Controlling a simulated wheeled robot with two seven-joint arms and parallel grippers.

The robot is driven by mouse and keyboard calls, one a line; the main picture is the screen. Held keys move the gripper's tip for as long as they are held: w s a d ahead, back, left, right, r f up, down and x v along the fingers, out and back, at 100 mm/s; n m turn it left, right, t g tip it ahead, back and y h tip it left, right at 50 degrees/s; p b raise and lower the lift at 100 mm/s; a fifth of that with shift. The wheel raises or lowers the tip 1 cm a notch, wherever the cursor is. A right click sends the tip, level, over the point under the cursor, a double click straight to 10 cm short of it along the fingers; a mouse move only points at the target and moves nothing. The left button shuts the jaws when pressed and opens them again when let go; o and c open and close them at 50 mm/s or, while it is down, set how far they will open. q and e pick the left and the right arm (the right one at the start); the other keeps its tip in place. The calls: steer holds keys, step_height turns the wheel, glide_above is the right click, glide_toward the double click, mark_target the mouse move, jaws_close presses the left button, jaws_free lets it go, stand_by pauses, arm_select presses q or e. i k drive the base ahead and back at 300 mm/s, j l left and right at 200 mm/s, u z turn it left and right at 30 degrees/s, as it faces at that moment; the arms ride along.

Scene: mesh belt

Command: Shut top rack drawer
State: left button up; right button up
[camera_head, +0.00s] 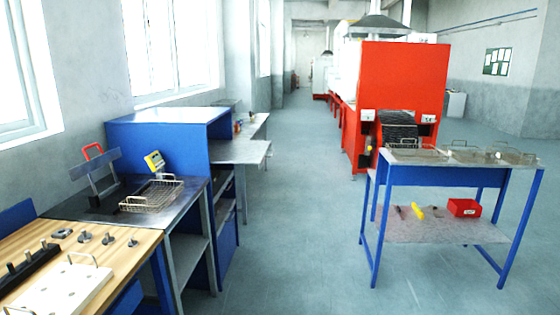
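A blue rack (226,225) with open shelves stands at the left, behind the workbenches. A flat grey metal panel (238,154) juts out to the right at its upper part, over the aisle. It looks like a pulled-out top drawer, but I cannot tell for sure that it is a drawer. Lower grey shelves (226,207) show inside the rack. Neither of my grippers is in view.
A steel bench with a wire basket (152,195) and a wooden bench (108,254) stand at the near left. A blue table (450,176) with wire baskets stands at the right, before a red machine (402,85). The grey floor (300,230) between is clear.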

mark_target(220, 152)
steer(key=i+l+u, duration=0.1)
steer(key=i, duration=0.35)
steer(key=i+l+u, duration=0.1)
steer(key=i, duration=0.35)
steer(key=i+l+u, duration=0.1)
steer(key=i+l, duration=0.25)
steer(key=i, duration=0.1)
